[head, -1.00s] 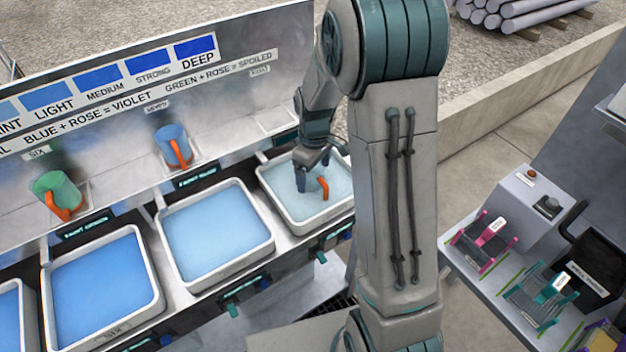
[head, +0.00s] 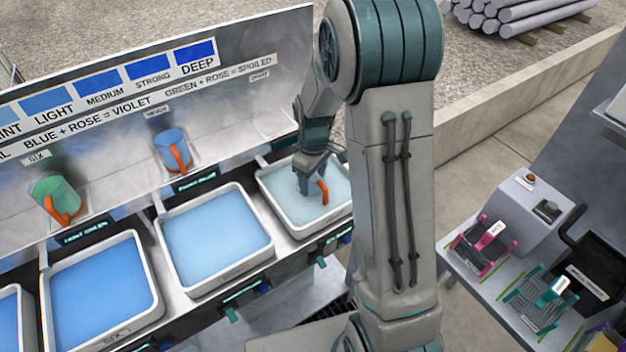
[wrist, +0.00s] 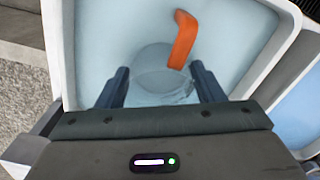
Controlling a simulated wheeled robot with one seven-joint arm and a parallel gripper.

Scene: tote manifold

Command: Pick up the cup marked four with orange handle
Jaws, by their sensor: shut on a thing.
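A pale, see-through cup (wrist: 160,80) with an orange handle (wrist: 183,40) stands in the pale-blue liquid of the rightmost tray (head: 272,205). My gripper (head: 312,186) reaches down into this tray and is shut on the cup. In the wrist view its two dark fingers lie on either side of the round cup, with the handle pointing away from my palm. In the head view the orange handle (head: 322,191) shows beside the fingers, and most of the cup is hidden by liquid and gripper. No number can be read on the cup.
A green cup (head: 50,190) and a blue cup (head: 168,143), both with orange handles, stand on the shelf behind the trays. Trays of bluer liquid (head: 215,288) sit to the left. A side bench (head: 500,300) with pink and teal racks is at right.

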